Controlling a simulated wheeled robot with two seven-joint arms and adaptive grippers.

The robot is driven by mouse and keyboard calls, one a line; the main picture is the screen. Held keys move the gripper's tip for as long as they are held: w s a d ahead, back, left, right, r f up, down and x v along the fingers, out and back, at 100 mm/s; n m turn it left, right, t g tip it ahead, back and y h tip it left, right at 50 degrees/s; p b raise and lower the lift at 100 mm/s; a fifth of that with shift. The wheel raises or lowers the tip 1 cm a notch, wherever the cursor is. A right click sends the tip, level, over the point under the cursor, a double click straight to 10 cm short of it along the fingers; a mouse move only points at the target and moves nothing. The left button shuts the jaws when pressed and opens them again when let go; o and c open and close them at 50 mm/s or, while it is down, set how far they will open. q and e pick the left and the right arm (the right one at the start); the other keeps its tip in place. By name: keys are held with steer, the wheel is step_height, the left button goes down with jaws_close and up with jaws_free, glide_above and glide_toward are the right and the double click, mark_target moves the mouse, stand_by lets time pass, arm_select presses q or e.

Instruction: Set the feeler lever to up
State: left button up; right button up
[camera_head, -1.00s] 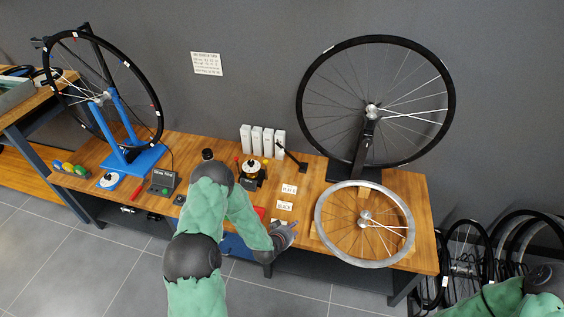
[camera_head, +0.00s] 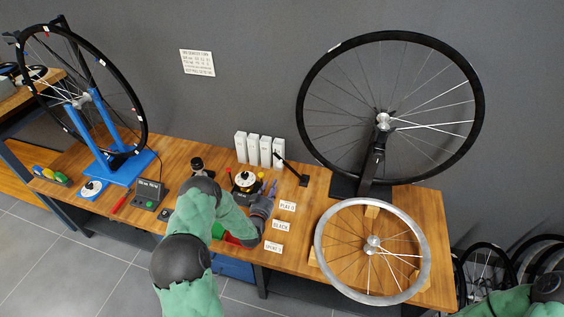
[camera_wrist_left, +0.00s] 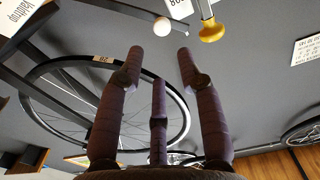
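A black slanted lever (camera_head: 291,167) on a small base stands at the back of the wooden bench, right of the white boxes; I cannot tell for sure that it is the feeler lever. My left gripper (camera_head: 268,190) is in front of it, fingers pointing toward the back of the bench. In the left wrist view its fingers (camera_wrist_left: 160,75) are spread, with nothing between them. Beyond the fingertips are a yellow knob (camera_wrist_left: 211,31) on a grey rod and a pale ball (camera_wrist_left: 162,27) by a dark bar. My right gripper is outside the views.
A dial device (camera_head: 245,181) stands just left of my left gripper. Small label cards (camera_head: 281,226) lie to its right. A silver rim (camera_head: 323,262) lies at the bench's right, before a large upright black wheel (camera_head: 478,115). White boxes (camera_head: 253,149) stand behind.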

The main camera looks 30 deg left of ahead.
mark_target(279, 166)
arm_select(q)
steer(key=shift+b+x, duration=1.95)
steer(key=shift+x, duration=3.6)
steer(key=shift+a+r, duration=0.1)
jaws_close()
